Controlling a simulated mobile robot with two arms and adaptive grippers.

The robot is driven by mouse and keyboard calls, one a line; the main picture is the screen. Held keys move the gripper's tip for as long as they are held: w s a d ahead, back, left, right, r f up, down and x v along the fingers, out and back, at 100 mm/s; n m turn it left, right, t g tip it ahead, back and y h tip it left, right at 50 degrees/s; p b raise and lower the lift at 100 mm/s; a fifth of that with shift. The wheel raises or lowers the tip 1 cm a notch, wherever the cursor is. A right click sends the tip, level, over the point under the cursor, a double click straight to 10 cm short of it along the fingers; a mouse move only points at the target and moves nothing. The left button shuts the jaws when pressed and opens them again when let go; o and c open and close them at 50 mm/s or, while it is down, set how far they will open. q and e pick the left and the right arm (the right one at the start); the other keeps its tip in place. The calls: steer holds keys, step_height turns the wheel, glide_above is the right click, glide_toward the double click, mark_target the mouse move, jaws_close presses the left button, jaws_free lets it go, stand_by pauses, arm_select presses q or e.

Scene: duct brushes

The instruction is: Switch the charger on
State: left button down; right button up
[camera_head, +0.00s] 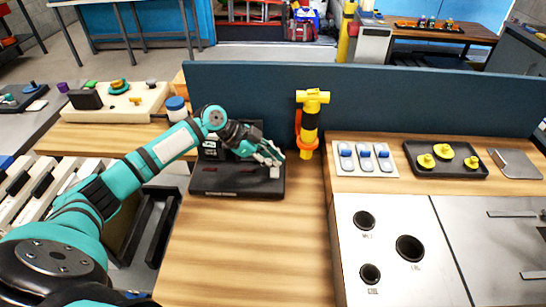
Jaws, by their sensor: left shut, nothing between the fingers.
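The charger appears to be the black unit (237,183) on the wooden bench, with a flat base and an upright back against the dark blue panel. My left arm reaches in from the left and passes in front of its back. My left gripper (274,160) is shut and empty at the right side of the unit, over its base. I cannot tell whether its fingertips touch the unit. Any switch is too small or hidden to make out. My right gripper is not in view.
Further right are a white plate with blue-topped pieces (364,158), a black tray with yellow knobs (445,172) and a panel with round holes (388,215). The wood in front is clear.

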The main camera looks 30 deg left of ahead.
arm_select(q)
steer(key=shift+w+a+f+n+g+b, duration=0.15)
steer(key=shift+w+f+n+g+b, duration=0.15)
steer(key=shift+f+g+b, duration=0.5)
steer(key=shift+r+b, duration=0.2)
steer(key=shift+b, duration=0.15)
steer(key=shift+r, duration=0.1)
steer(key=shift+s+p, duration=0.1)
steer(key=shift+p, duration=0.2)
